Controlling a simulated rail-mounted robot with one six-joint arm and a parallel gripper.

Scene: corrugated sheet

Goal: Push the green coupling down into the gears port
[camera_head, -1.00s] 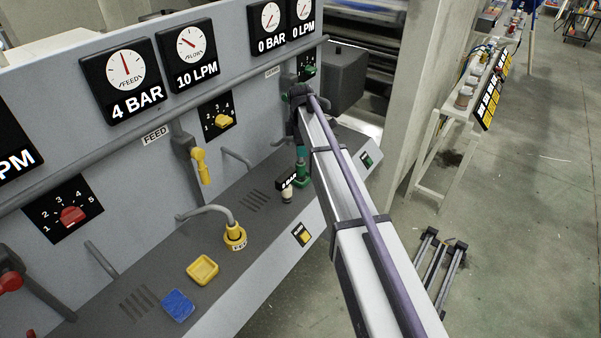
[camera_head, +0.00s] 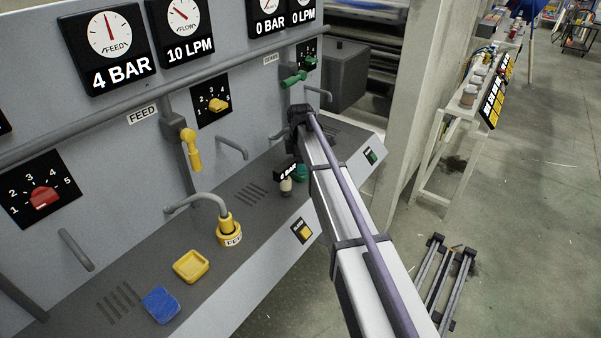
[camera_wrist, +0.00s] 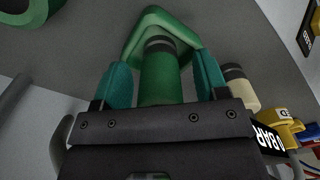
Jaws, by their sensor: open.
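In the wrist view the green coupling (camera_wrist: 160,78) is a green cylinder with a dark band and a grey band at its far end. My gripper (camera_wrist: 161,64) is open, with one teal finger on each side of the coupling. I cannot tell whether the fingers touch it. A green angular piece (camera_wrist: 152,19) on the grey ledge lies beyond the coupling's far end; whether the two touch is unclear. In the head view only a bit of green (camera_head: 300,173) shows behind my arm. I cannot make out the gears port's opening.
A cream bottle-shaped piece (camera_wrist: 240,88) with a dark top stands close beside my right finger. A green lever (camera_head: 294,79) juts from the panel. A yellow hose coupling (camera_head: 229,232), yellow tray (camera_head: 191,267) and blue pad (camera_head: 160,305) occupy the ledge to the left.

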